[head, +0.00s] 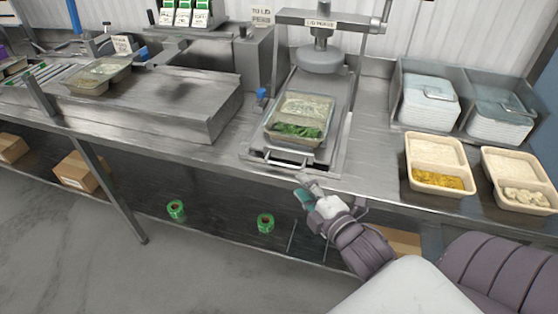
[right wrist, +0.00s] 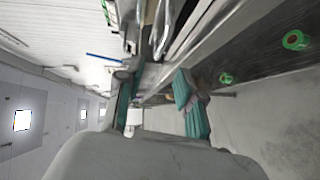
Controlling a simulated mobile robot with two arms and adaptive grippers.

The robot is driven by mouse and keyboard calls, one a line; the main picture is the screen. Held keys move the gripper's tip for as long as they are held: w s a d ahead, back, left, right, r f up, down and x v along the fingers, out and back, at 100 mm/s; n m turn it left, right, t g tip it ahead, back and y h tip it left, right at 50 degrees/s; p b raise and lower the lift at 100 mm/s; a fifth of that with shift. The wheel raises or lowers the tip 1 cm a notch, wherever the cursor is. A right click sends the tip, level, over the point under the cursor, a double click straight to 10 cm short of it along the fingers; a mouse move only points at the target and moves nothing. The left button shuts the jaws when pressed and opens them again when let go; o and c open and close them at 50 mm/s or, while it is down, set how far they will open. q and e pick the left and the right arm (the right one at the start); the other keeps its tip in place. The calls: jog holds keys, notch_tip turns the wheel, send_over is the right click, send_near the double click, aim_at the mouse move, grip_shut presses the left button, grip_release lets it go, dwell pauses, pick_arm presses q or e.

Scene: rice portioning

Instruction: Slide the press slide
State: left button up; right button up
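The press slide (head: 256,148) is a metal tray on the lid press (head: 320,60), drawn toward the counter's front. A bar handle (head: 285,163) runs along its front end. A filled container (head: 297,118) with rice and greens sits on it, in front of the round press head. My right gripper (head: 307,189) is in front of the counter edge, just right of and nearer than the handle, apart from it. Its teal-padded fingers are spread and empty in the right wrist view (right wrist: 155,92). My left gripper is in neither view.
Two filled containers (head: 437,164) (head: 518,179) stand on the right of the counter, before bins of stacked white lids (head: 428,101). Another container (head: 97,76) is at the far left. Green tape rolls (head: 265,223) and boxes (head: 82,172) are below the counter.

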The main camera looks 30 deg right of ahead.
aim_at(281, 165)
jog(key=w, duration=0.3)
jog(key=w+f+p, duration=0.1)
jog(key=w, duration=0.6)
jog(key=shift+w+d+f, duration=0.3)
jog(key=shift+w+d, duration=0.05)
jog(key=shift+w, duration=0.05)
grip_shut()
